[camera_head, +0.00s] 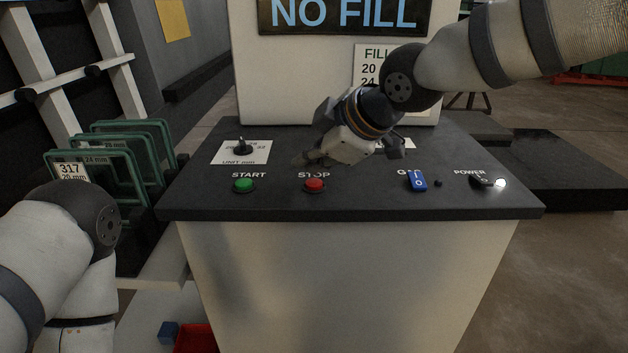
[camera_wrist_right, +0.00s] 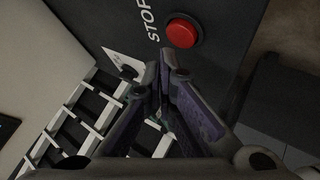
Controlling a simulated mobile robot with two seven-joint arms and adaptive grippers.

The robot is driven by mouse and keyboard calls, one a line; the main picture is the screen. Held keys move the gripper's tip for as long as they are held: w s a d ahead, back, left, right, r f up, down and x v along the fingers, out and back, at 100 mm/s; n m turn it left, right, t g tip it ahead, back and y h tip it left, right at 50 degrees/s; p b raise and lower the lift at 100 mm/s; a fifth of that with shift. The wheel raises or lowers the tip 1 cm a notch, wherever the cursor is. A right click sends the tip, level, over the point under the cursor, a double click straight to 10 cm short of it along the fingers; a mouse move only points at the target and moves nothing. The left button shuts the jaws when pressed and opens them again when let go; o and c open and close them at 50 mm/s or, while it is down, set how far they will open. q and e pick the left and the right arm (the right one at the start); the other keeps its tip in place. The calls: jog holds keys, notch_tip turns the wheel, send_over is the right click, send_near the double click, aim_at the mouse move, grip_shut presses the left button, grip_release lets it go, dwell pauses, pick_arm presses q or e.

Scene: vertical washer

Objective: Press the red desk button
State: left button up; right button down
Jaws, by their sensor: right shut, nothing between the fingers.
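The red button (camera_head: 314,185) sits on the dark top of the control desk (camera_head: 450,205), below the STOP label. It also shows in the right wrist view (camera_wrist_right: 181,31), just beyond my fingertips and slightly to their right. My right gripper (camera_head: 308,157) is shut and empty, above and behind the red button, apart from it. Its closed fingers (camera_wrist_right: 161,65) point toward the desk top in the wrist view. My left arm shows at the lower left of the head view, but its gripper is out of view.
A green START button (camera_head: 243,186) is left of the red one. A blue switch (camera_head: 417,181) and a POWER knob (camera_head: 487,182) are to the right. A black selector knob (camera_head: 242,148) stands behind START. Green frames (camera_head: 130,165) stand beside the desk at left.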

aim_at(312, 183)
jog(key=shift+r, duration=2.5)
